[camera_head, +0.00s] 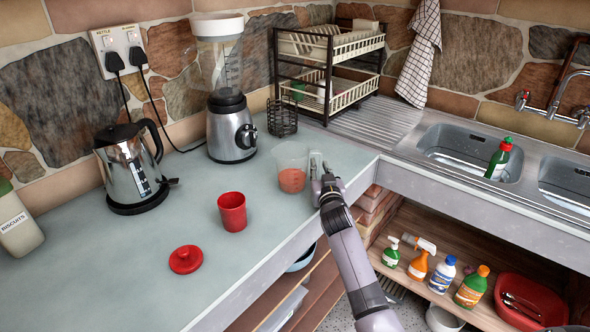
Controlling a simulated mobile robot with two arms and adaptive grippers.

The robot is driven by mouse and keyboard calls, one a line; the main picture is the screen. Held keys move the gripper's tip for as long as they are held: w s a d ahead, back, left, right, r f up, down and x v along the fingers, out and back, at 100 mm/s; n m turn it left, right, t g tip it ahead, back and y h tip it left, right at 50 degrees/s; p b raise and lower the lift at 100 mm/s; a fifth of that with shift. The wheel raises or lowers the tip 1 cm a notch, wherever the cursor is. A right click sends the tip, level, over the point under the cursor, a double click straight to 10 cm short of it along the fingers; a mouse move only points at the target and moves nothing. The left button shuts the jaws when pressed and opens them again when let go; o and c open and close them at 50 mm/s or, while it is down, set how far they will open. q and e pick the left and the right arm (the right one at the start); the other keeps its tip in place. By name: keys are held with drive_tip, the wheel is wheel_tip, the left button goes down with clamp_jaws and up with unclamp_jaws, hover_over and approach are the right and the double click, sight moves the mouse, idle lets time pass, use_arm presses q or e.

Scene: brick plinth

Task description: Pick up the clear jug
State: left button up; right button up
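A clear jug (291,163) with an orange-red lower part stands upright on the grey worktop, near its right edge by the sink corner. My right gripper (319,166) is just to the right of the jug, at about its height. Its fingers are small here, and I cannot tell whether they are apart or closed on a handle. Any handle on the jug's right side is not clear behind the gripper. My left gripper is not in view.
A blender (231,125), a wire basket (282,118) and a dish rack (327,62) stand behind the jug. A kettle (129,167), a red canister (232,211) and a red lid (186,259) are to the left. The sink (455,141) is right. The front worktop is clear.

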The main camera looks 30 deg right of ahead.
drive_tip(key=shift+c, duration=0.4)
clamp_jaws()
